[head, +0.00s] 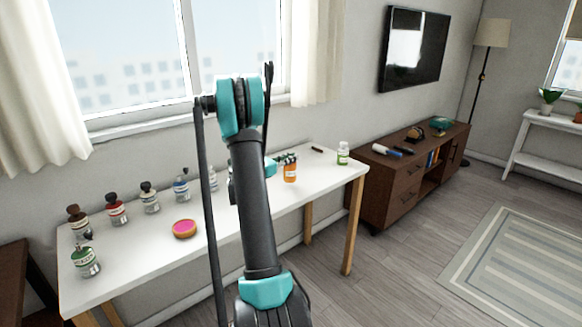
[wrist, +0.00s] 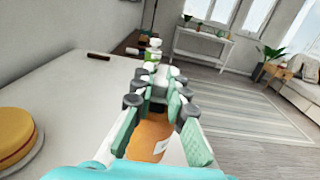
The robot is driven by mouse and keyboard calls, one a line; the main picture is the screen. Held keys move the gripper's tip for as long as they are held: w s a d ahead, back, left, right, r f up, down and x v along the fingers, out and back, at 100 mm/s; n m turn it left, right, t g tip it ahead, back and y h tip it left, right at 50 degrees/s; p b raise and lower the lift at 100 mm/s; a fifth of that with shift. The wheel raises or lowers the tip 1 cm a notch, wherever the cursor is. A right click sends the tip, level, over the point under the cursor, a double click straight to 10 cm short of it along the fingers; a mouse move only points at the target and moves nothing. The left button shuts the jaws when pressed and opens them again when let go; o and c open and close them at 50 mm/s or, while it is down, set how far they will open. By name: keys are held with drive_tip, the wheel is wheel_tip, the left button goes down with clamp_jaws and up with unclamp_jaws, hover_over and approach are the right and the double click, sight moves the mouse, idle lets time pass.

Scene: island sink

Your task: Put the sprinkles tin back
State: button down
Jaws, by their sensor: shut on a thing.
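My gripper (wrist: 157,95) is shut on an orange container (wrist: 150,138) with a white label. In the head view the orange container (head: 290,173) is over the right half of the white table, under my gripper (head: 288,158). I cannot tell whether its base touches the table. No lettering on it is readable, so I cannot confirm that it is the sprinkles tin. My arm hides part of the table's middle.
A green-labelled bottle (head: 343,153) stands near the white table's (head: 225,225) right end, with a dark small bar (head: 317,149) nearby. A pink-topped round thing (head: 184,228) and several bottles stand left. A brown cabinet (head: 405,180) is beyond the right end.

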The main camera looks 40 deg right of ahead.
sight(291, 166)
drive_tip(key=shift+f, duration=1.8)
drive_tip(key=shift+f, duration=0.1)
drive_tip(key=c, duration=1.5)
unclamp_jaws()
drive_tip(key=shift+c, duration=0.2)
